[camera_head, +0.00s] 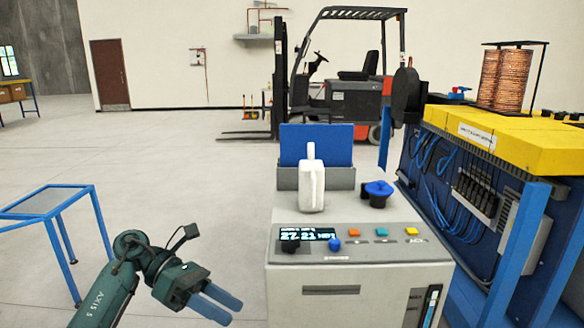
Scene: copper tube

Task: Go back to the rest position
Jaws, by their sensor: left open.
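My left gripper (234,312) shows at the bottom of the head view, left of the grey machine (360,290). Its two blue fingers are open, with nothing seen between them. The green arm behind it comes up from the bottom left. The gripper points down and to the right, and it appears apart from the machine's side. My right gripper is not in view.
The machine carries a white upright part (311,187), a blue knob (378,190) and a lit display. A blue-framed table (48,202) stands at left. At right is a yellow-topped bench (520,140) with copper coils (505,78). A forklift (345,95) stands behind; floor between is clear.

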